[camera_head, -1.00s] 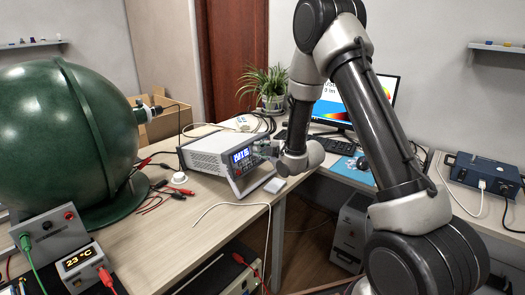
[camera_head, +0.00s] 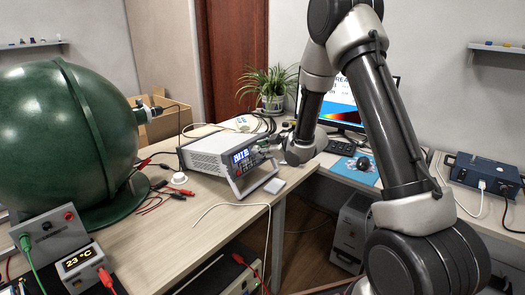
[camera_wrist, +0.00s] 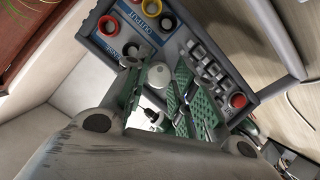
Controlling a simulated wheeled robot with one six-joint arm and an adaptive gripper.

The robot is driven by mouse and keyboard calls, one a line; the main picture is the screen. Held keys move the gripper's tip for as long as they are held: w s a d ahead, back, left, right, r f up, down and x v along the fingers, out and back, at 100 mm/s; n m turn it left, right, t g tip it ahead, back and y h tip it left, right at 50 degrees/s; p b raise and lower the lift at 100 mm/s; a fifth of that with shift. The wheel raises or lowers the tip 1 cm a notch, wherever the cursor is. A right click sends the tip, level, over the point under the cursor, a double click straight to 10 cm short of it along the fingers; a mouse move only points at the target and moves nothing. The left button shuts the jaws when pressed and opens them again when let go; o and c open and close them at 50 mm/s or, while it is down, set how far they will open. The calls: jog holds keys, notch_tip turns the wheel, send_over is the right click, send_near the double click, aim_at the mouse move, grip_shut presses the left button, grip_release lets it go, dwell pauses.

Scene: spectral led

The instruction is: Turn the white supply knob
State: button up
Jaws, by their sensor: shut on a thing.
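The power supply (camera_head: 208,153) is a light grey box with a lit blue display, standing on the wooden bench in the head view. Its front panel (camera_wrist: 203,49) fills the upper part of the wrist view, with coloured ring sockets and grey buttons. The white supply knob (camera_wrist: 158,75) shows between my fingers on that panel. My gripper (camera_wrist: 156,86) is shut on the knob, one finger on each side, with green pads on the right finger. In the head view my gripper (camera_head: 270,146) is at the supply's right front side, small and hard to make out.
A large green sphere (camera_head: 65,135) stands at the left. Loose red and black leads (camera_head: 155,200) lie near the supply, and a pale cable (camera_head: 225,205) runs over the bench edge. A red button (camera_wrist: 237,100) sits on the panel. A plant (camera_head: 268,88) and monitor (camera_head: 345,108) stand behind.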

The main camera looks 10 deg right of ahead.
jog(key=m+g+y, duration=0.1)
jog(key=m, duration=0.3)
jog(key=shift+d, duration=0.1)
jog(key=shift+m, duration=0.3)
dwell(0.4)
jog(key=o, duration=1)
jog(key=shift+o, duration=0.2)
jog(key=v, duration=1.2)
jog(key=shift+w+d, duration=0.15)
jog(key=shift+w, duration=0.05)
